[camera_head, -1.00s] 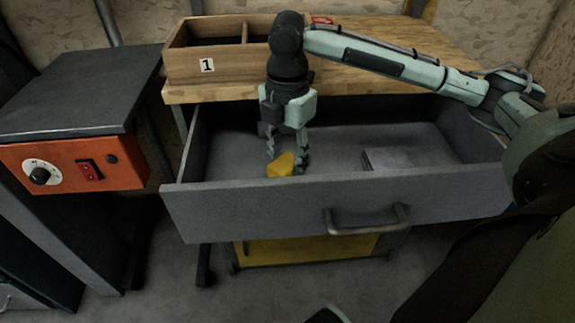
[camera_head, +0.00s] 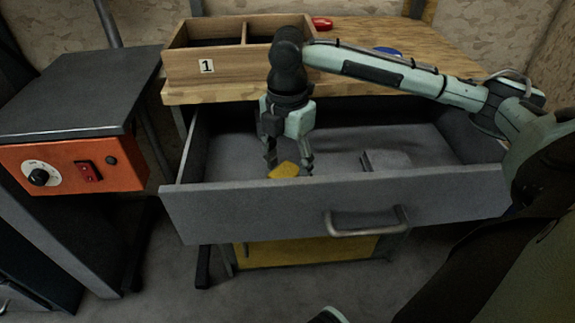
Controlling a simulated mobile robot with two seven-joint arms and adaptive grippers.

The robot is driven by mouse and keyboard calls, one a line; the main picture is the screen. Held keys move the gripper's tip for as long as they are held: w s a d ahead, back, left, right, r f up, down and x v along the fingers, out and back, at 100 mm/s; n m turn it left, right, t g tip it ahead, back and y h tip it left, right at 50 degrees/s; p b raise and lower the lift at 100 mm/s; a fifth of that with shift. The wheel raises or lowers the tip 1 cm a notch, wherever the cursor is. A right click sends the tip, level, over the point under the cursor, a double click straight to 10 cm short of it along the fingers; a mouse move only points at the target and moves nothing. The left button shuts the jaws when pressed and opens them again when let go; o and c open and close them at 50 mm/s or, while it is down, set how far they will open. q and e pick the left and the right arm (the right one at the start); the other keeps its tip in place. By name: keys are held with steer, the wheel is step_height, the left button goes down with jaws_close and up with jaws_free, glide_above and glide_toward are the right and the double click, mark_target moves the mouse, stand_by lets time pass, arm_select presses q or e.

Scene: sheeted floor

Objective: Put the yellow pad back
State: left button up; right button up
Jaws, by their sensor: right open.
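The yellow pad (camera_head: 284,171) lies in the open grey drawer (camera_head: 262,211), near its front wall and left of the middle; its lower part is hidden by that wall. My right gripper (camera_head: 289,169) points down into the drawer. Its two fingers are spread, one to each side of the pad as seen from the head, and I cannot tell whether they touch it. Only a small pale piece of what may be my left arm shows at the bottom edge, and the left gripper is not seen.
A wooden box (camera_head: 232,67) with compartments and a "1" label stands on the wooden bench top (camera_head: 440,57). A red item (camera_head: 321,23) and a blue item (camera_head: 388,51) lie there too. A grey object (camera_head: 386,160) is in the drawer at right. An orange control panel (camera_head: 75,164) stands left.

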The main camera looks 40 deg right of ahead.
mark_target(287, 170)
step_height(287, 170, up, 2)
steer(key=shift+r+p, duration=0.25)
steer(key=shift+p, duration=0.1)
arm_select(q)
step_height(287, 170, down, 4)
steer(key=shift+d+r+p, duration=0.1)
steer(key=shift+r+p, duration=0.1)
steer(key=shift+p, duration=0.5)
arm_select(e)
step_height(287, 170, up, 10)
steer(key=shift+f, duration=0.2)
steer(key=shift+c, duration=0.5)
